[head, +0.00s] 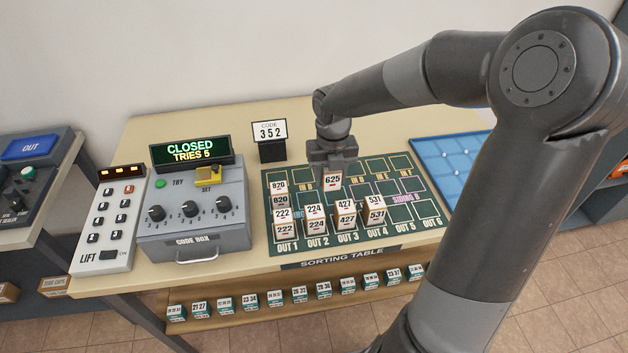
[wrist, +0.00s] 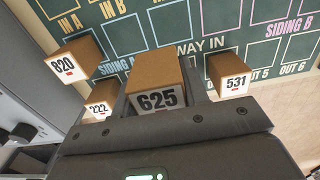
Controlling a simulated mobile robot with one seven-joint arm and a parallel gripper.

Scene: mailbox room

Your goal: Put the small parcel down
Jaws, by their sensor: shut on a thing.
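My gripper (head: 333,160) is shut on the small parcel marked 625 (head: 333,181). The parcel is a brown box with a white numbered label. In the wrist view the parcel (wrist: 157,84) sits between the fingers, its label toward the camera. It is over the middle of the green sorting mat (head: 404,240); whether its underside touches the mat I cannot tell. The mat also shows in the wrist view (wrist: 135,35), with the printed words SIDING A, WAY IN and SIDING B around the parcel.
Parcels marked 820 (head: 280,200), 222 (head: 285,228), 224 (head: 315,225), 427 (head: 346,218) and 531 (head: 376,215) stand left of and in front of the held one. The mat's back and right squares look clear. A code box (head: 192,212) stands left.

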